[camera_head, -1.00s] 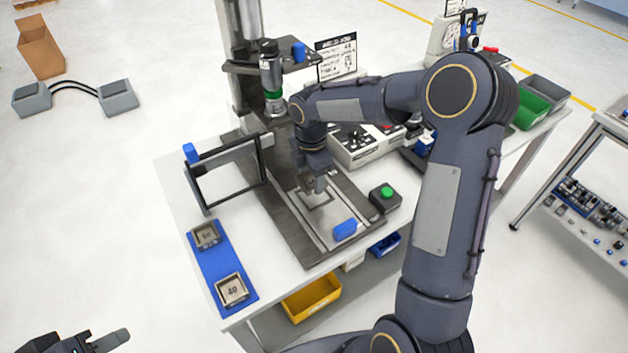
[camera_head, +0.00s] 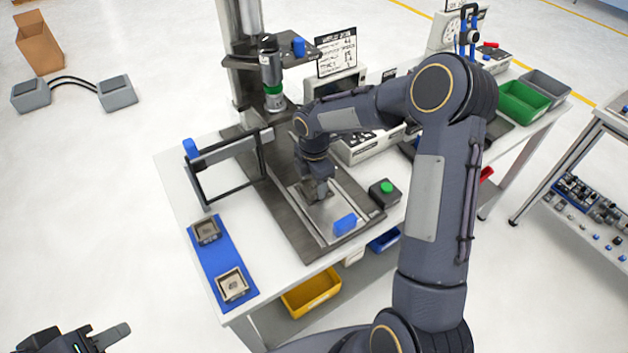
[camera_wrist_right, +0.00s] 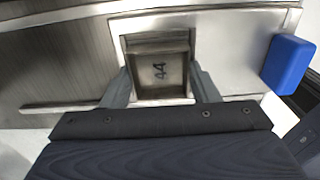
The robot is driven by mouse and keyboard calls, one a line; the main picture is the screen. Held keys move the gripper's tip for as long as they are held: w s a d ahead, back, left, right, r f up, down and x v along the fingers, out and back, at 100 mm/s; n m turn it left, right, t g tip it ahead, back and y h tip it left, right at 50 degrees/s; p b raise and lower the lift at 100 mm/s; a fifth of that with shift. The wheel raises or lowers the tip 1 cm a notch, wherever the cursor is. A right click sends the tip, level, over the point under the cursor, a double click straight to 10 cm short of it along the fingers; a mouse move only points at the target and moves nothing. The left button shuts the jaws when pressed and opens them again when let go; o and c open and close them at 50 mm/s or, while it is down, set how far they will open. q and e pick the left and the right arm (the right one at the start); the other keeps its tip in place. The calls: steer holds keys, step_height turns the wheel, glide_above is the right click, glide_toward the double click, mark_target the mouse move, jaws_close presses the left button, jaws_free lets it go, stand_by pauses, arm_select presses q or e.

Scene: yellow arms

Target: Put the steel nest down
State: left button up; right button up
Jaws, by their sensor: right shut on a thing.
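The steel nest (camera_wrist_right: 158,72), a square metal block with a recess marked 44, is between the two fingers of my right gripper (camera_wrist_right: 160,90) in the right wrist view. It is over the pale metal plate of the press station, within a square outline; whether it touches the plate I cannot tell. In the head view my right gripper (camera_head: 318,192) points down at the fixture plate (camera_head: 325,215), and the nest is mostly hidden there. My left gripper (camera_head: 100,338) is at the bottom left, away from the table, only partly in view.
A blue mat (camera_head: 219,262) with two other nests (camera_head: 232,286) lies at the table's left front. A blue block (camera_head: 345,224) and a green button box (camera_head: 385,192) are close right of my right gripper. A black frame (camera_head: 230,170) stands left, the press column (camera_head: 245,70) behind.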

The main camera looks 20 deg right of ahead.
mark_target(314, 188)
steer(key=shift+f, duration=0.15)
steer(key=o, duration=1.2)
steer(key=shift+r+p, duration=0.3)
steer(key=shift+r, duration=0.1)
step_height(314, 188, up, 12)
steer(key=b, duration=0.1)
steer(key=s+r+m+t+y, duration=0.1)
steer(key=s+r+m, duration=0.2)
steer(key=s+m, duration=0.3)
steer(key=s+r+m+t, duration=0.1)
steer(key=s+r+m, duration=0.25)
steer(key=s, duration=0.45)
steer(key=s+a+f+m+t+y, duration=0.1)
steer(key=s+a+m, duration=0.1)
steer(key=s+m, duration=0.4)
steer(key=s+a+f+m+t+y, duration=0.1)
steer(key=s+f+m+t, duration=0.1)
steer(key=s+m, duration=0.4)
steer(key=shift+s+a+t+y, duration=0.3)
steer(key=shift+s+a+y, duration=0.1)
steer(key=shift+s, duration=0.1)
